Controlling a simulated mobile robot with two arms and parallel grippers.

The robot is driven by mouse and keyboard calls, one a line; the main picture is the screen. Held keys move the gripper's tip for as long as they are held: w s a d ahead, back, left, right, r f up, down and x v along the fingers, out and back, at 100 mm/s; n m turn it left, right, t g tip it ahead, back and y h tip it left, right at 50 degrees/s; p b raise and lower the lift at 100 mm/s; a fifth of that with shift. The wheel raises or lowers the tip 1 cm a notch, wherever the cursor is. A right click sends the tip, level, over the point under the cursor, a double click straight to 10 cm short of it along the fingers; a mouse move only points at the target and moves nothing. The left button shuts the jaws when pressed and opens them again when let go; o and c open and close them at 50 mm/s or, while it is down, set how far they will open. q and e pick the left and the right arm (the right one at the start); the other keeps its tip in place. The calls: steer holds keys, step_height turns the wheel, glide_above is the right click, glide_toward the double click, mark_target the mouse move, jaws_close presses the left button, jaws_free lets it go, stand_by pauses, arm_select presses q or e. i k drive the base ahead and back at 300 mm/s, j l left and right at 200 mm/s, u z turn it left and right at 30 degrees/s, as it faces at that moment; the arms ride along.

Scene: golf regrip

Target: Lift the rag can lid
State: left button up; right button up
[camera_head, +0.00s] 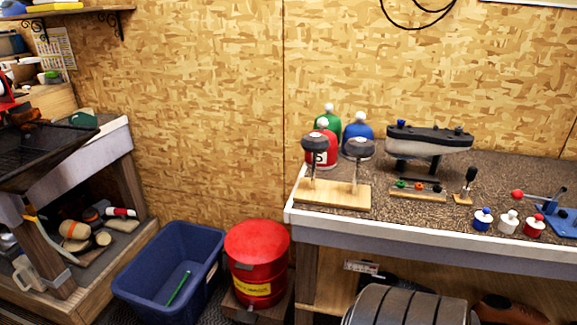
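A small latch or tab shows at the front below the lid. Neither of my grippers is in view, and nothing is seen touching the can.
A blue bin (137,271) with a green stick (178,288) inside stands close left of the can. The workbench (432,228) with bottles and tools is close on its right. A dark ribbed object (405,308) fills the bottom right. A cluttered shelf unit (115,138) stands left.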

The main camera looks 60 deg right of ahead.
mark_target(251, 243)
steer(key=l+z, duration=0.15)
steer(key=z, duration=1.3)
steer(key=k+l, duration=0.05)
